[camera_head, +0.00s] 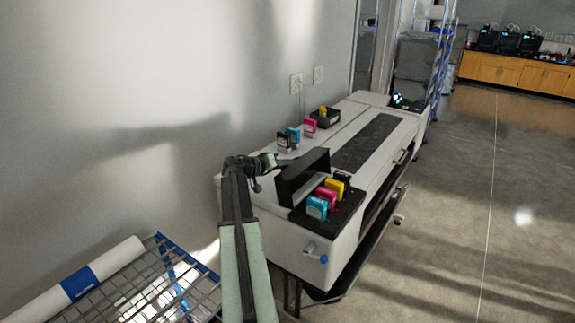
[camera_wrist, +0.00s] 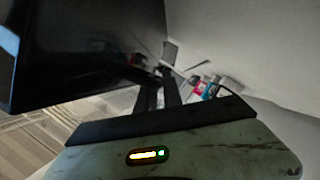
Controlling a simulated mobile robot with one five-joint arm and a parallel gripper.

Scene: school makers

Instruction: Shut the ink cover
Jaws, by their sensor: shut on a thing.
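The ink cover (camera_head: 303,178) is a black lid on the near end of the large white printer (camera_head: 345,215). It stands raised and tilted behind the open ink bay (camera_head: 345,207), where blue, magenta and yellow cartridges show. My gripper (camera_head: 273,161) is at the cover's upper left edge, behind it. In the wrist view the cover (camera_wrist: 85,50) is a large dark panel at the upper left. My fingers (camera_wrist: 162,80) are close together at its edge, shut on it. The exact contact is dark and hard to see.
Loose cartridges (camera_head: 292,136) and a small black tray (camera_head: 325,117) stand on the printer top near the wall. A wire rack (camera_head: 150,285) with a white paper roll (camera_head: 75,285) is at lower left. The floor at right is clear.

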